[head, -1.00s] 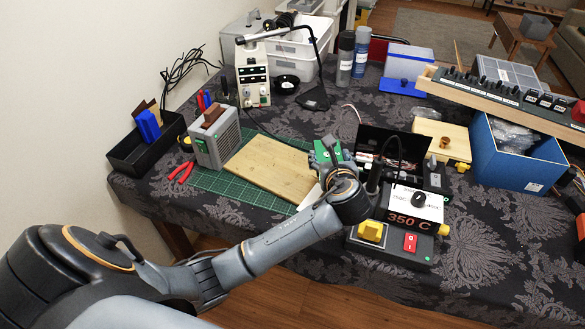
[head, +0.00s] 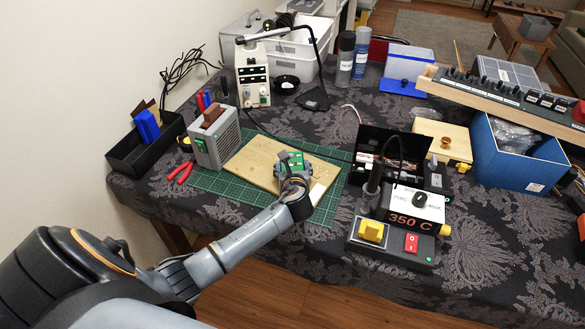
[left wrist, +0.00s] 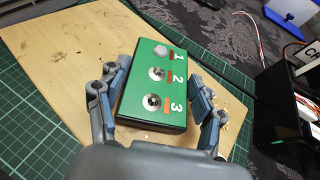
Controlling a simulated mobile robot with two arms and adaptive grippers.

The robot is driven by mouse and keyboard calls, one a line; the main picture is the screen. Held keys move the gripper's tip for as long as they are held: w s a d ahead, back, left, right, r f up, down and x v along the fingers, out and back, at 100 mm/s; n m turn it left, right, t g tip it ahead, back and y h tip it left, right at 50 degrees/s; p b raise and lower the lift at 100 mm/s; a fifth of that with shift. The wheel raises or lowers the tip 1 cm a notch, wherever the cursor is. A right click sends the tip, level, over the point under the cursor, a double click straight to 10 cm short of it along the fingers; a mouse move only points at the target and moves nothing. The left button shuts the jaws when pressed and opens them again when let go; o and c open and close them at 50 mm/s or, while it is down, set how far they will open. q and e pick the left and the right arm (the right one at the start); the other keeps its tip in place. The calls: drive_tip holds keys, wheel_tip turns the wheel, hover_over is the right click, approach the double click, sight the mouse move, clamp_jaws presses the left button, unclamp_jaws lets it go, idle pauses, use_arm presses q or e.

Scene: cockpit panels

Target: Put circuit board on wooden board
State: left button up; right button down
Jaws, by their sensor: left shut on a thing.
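The green circuit board (left wrist: 153,85), marked 1, 2 and 3 with metal switches, is between the fingers of my left gripper (left wrist: 158,110) in the left wrist view. The gripper is shut on it. In the head view the circuit board (head: 294,160) shows partly beyond my left gripper (head: 292,172), over the right part of the wooden board (head: 255,165). The wooden board (left wrist: 55,75) also fills much of the left wrist view. I cannot tell whether the circuit board touches the wood. My right gripper is not in view.
The wooden board lies on a green cutting mat (head: 215,184). A soldering station (head: 395,240) and a black open box (head: 400,150) stand to the right. A grey power unit (head: 216,140) and red pliers (head: 181,172) are at the left.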

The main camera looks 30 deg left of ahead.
use_arm(q)
drive_tip(key=shift+f, duration=0.2)
drive_tip(key=o, duration=1.2)
drive_tip(key=shift+r, duration=0.1)
drive_tip(key=p+v, duration=0.1)
drive_tip(key=v, duration=1.1)
